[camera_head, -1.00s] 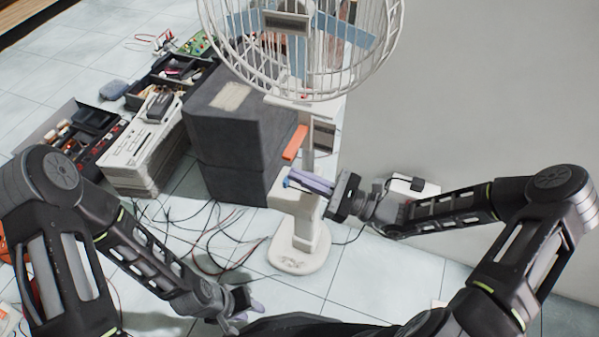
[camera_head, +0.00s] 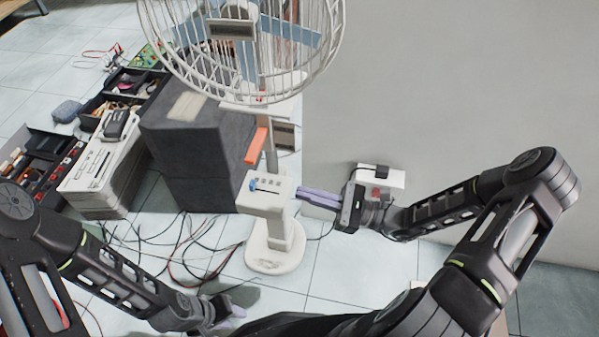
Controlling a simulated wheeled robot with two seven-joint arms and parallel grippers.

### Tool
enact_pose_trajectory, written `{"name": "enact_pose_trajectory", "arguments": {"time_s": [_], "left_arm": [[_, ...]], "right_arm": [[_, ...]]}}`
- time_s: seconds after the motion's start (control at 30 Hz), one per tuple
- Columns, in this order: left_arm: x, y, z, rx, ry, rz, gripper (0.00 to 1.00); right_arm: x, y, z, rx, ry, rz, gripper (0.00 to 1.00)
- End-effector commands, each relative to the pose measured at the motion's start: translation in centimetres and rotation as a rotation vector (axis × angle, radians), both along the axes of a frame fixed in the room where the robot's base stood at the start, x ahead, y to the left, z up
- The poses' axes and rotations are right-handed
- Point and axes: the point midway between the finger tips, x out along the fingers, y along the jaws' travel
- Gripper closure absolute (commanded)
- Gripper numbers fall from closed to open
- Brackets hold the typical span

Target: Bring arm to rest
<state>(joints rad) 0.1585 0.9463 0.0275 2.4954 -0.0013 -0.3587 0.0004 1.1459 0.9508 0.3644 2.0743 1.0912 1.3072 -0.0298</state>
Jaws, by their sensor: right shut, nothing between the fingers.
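My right gripper (camera_head: 299,197) reaches in from the right with its purple fingers shut and empty. Its fingertips are close to the right side of the white control box on the fan's stand (camera_head: 262,204); I cannot tell whether they touch. The box has a row of buttons and a blue knob on its left. My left gripper (camera_head: 238,312) is low in the picture, near the floor left of centre. Only a bit of its purple fingers shows, so its opening is unclear.
The fan's wire cage (camera_head: 240,45) stands above the box. A dark grey block (camera_head: 190,150), a stack of white devices (camera_head: 98,180) and open toolboxes (camera_head: 40,165) are at the left. Loose cables (camera_head: 180,250) lie on the tiles. A white wall unit (camera_head: 385,178) is behind my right gripper.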

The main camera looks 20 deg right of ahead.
Motion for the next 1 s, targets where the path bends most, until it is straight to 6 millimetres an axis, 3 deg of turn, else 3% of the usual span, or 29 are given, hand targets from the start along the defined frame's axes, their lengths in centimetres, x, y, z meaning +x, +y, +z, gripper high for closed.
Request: {"name": "enact_pose_trajectory", "arguments": {"time_s": [0.23, 0.37, 0.47, 0.57, 0.7, 0.8, 0.9, 1.0], "left_arm": [[0.0, 0.0, 0.0, 0.0, 0.0, 0.0, 0.64], [0.0, 0.0, 0.0, 0.0, 0.0, 0.0, 0.64], [0.0, 0.0, 0.0, 0.0, 0.0, 0.0, 0.64], [0.0, 0.0, 0.0, 0.0, 0.0, 0.0, 0.64], [0.0, 0.0, 0.0, 0.0, 0.0, 0.0, 0.64], [0.0, 0.0, 0.0, 0.0, 0.0, 0.0, 0.64], [0.0, 0.0, 0.0, 0.0, 0.0, 0.0, 0.64], [0.0, 0.0, 0.0, 0.0, 0.0, 0.0, 0.64]], "right_arm": [[0.0, 0.0, -0.1, -0.004, 0.003, 0.0, 1.0], [0.1, 0.4, -1.7, -0.063, 0.034, 0.005, 1.0], [-1.0, 1.5, -4.7, -0.18, 0.081, 0.048, 1.0], [-3.7, 2.8, -9.5, -0.36, 0.147, 0.126, 1.0], [-10.1, 4.8, -17.4, -0.731, 0.174, 0.34, 1.0], [-14.1, 4.8, -22.1, -1.05, 0.073, 0.525, 1.0], [-15.5, 4.0, -24.7, -1.344, -0.145, 0.674, 1.0], [-14.9, 4.2, -25.1, -1.534, -0.399, 0.76, 1.0]]}}
